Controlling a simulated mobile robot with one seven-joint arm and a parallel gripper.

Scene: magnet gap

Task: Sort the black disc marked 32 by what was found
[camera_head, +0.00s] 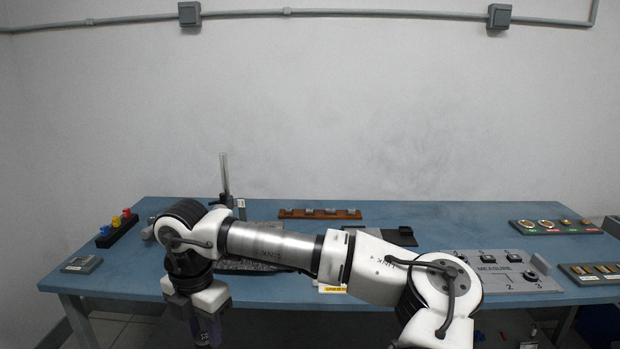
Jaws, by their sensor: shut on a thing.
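My gripper (206,330) is at the bottom edge of the picture, left of centre, in front of the table's front edge. Only its upper body shows; the fingertips are cut off by the frame. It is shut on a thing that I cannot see. I cannot make out a disc marked 32 anywhere. A grey panel marked MEASURE (500,284) lies at the table's right, with several small dark round parts on it and numbers below. No digits of a disc can be read there.
The blue table (430,213) carries a black block with coloured knobs (118,228), a small grey box (82,264), a thin upright post (225,180), a brown rack (320,214), a dark flat tray (393,238) and a tray of ringed discs (556,227). My arm hides the table's middle front.

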